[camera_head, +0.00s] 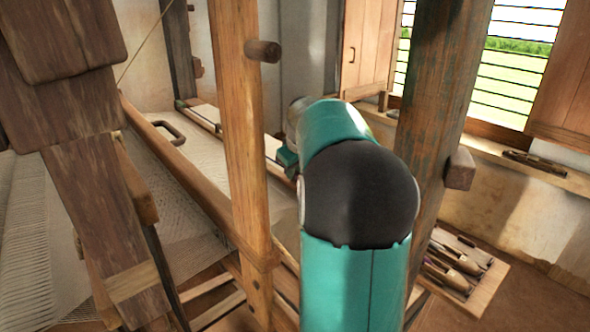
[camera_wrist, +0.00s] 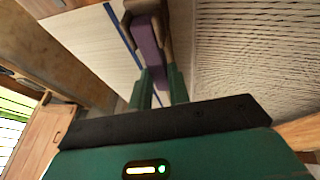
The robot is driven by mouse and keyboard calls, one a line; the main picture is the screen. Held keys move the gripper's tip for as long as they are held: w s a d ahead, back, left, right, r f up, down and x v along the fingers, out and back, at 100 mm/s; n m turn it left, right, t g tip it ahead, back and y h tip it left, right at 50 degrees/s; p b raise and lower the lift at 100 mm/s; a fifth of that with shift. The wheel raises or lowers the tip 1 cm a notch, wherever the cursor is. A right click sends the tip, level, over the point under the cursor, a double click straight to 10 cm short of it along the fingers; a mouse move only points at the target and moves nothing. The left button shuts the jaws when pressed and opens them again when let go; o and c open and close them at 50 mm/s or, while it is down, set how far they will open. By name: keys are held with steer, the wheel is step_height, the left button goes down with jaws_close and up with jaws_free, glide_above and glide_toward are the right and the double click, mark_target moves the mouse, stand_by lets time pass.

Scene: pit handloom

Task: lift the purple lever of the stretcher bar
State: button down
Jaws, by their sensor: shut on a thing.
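The purple lever (camera_wrist: 148,45) shows in the wrist view, lying between the two green fingers of my gripper (camera_wrist: 159,78). The gripper is shut on it. The lever lies along a brown wooden piece of the stretcher bar (camera_wrist: 135,6), at the top of the picture. I cannot tell how far the lever is raised. In the head view a long thin bar (camera_head: 201,119), which looks like the stretcher bar, lies across the pale cloth. A teal part of my gripper (camera_head: 287,158) is at its near end. My arm hides much there, and the lever does not show.
Pale cloth (camera_wrist: 85,45) and white warp threads (camera_wrist: 250,50) lie on either side of the lever. A wooden post (camera_head: 240,130) and a thicker post (camera_head: 437,110) stand close around my arm. A tray with shuttles (camera_head: 484,292) is at the lower right.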

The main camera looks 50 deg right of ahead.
steer(key=shift+s+r, duration=0.1)
steer(key=shift+s+r+m+t+h, duration=0.15)
steer(key=shift+s+r+t, duration=0.1)
steer(key=shift+t, duration=0.5)
steer(key=shift+s+r+m+t+h, duration=0.15)
steer(key=shift+r+t, duration=0.1)
steer(key=shift+t, duration=0.55)
steer(key=shift+s+r+t+h, duration=0.1)
steer(key=shift+s+r+t, duration=0.15)
steer(key=shift+t, duration=0.5)
steer(key=shift+s+a+r+m+t+h, duration=0.1)
steer(key=shift+s+r+t+h, duration=0.2)
steer(key=shift+t, duration=0.6)
steer(key=shift+s+r+m+t+h, duration=0.1)
steer(key=shift+s+t, duration=0.3)
steer(key=shift+t, duration=0.5)
steer(key=shift+s+a+r+m+t+h, duration=0.15)
steer(key=shift+s+t, duration=0.2)
steer(key=shift+t, duration=0.55)
steer(key=shift+s+d, duration=0.1)
steer(key=c, duration=1.3)
jaws_free()
steer(key=v, duration=1.3)
steer(key=shift+s, duration=0.4)
